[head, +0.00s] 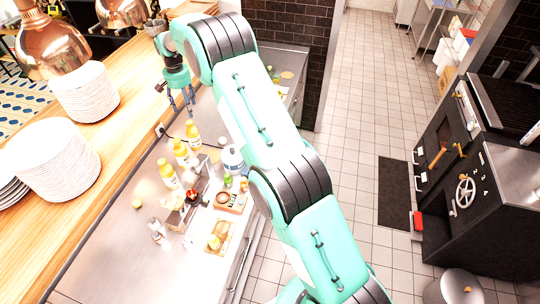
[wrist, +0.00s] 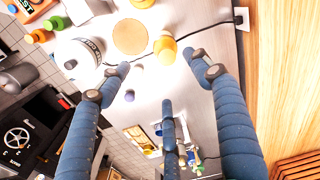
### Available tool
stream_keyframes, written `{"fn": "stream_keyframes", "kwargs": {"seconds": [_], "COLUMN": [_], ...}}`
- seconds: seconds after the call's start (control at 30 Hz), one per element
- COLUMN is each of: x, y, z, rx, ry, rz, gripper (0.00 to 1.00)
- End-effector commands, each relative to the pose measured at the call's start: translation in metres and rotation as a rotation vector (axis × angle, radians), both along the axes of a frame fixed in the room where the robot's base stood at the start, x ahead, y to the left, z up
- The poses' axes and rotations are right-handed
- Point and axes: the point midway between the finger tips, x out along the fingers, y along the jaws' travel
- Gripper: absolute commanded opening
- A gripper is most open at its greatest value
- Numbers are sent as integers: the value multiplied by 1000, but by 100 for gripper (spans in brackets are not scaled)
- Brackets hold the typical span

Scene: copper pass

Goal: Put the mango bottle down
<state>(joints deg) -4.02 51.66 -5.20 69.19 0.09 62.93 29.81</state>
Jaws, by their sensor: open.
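Three bottles with yellow-orange contents and white labels stand upright in a row on the steel counter in the head view: the far one (head: 193,132), the middle one (head: 180,153) and the near one (head: 167,174). I cannot read which is mango. My gripper (head: 182,104) points down over the counter, beyond the far bottle. In the wrist view my gripper (wrist: 160,76) has its fingers spread with nothing held between them. A yellow-orange bottle (wrist: 165,47) shows just past the fingertips there, apart from them as far as I can tell.
A large white jug (head: 232,158) stands right of the bottles. Small trays (head: 231,202) and jars crowd the near counter. Plate stacks (head: 87,92) and copper lamps (head: 52,45) line the wooden ledge at left. A round tan disc (wrist: 130,37) and a dark cable lie near the bottle.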

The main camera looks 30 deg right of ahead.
Motion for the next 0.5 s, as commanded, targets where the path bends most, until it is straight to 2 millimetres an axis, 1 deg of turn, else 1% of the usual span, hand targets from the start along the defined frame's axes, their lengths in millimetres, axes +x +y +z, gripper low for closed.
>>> {"fn": "stream_keyframes", "kwargs": {"seconds": [0.03,0.17,0.2,0.37,0.4,0.5], "x": [-6,-24,-30,-57,-64,-83], "y": [-2,-6,-7,-13,-14,-17], "z": [17,54,65,109,120,145], "rx": [0,1,1,0,0,-1], "ry": [-10,-31,-38,-64,-72,-88], "rz": [5,26,32,58,64,82], "gripper": [64,64,64,64,64,64]}}
